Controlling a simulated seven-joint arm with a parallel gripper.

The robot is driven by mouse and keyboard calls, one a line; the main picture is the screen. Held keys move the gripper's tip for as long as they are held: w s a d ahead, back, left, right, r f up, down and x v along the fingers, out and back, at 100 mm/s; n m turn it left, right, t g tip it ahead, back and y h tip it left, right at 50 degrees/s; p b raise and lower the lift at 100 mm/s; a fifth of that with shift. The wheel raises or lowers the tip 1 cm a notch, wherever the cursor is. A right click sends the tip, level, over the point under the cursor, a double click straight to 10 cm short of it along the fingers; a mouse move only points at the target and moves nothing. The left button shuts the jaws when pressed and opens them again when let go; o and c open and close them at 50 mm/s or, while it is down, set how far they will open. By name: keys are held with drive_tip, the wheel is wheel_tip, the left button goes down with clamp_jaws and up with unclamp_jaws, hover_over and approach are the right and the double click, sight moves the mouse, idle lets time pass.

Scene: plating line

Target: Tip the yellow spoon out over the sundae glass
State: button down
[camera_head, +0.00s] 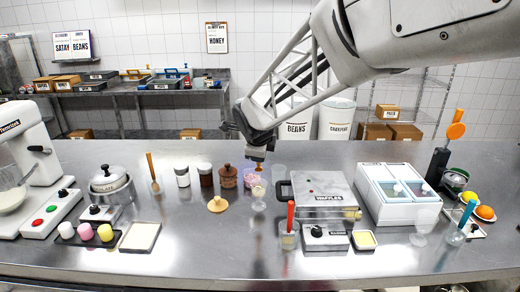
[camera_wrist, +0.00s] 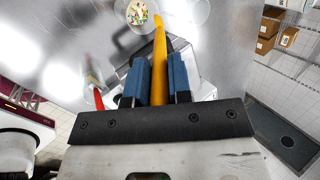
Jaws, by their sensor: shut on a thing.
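My gripper (camera_wrist: 162,80) is shut on the yellow spoon (camera_wrist: 158,50), with its blue fingers on either side of the handle. The spoon runs away from the fingers to the top of the wrist view. A small bit of it shows under my gripper (camera_head: 258,152) in the head view. A stemmed clear glass (camera_head: 258,203), seemingly the sundae glass, stands on the counter almost straight below. A round patch of coloured sprinkles (camera_wrist: 137,13) lies beside the spoon's far end in the wrist view. I cannot tell whether the spoon's bowl holds anything.
Left of the glass are a wooden lid (camera_head: 217,204) and several jars. A waffle maker (camera_head: 322,190) stands close on the right, with a red-handled tool in a clear cup (camera_head: 289,241) in front. A white two-bin box (camera_head: 397,195) is further right.

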drive_tip(key=shift+r, duration=1.85)
drive_tip(key=shift+w, duration=0.1)
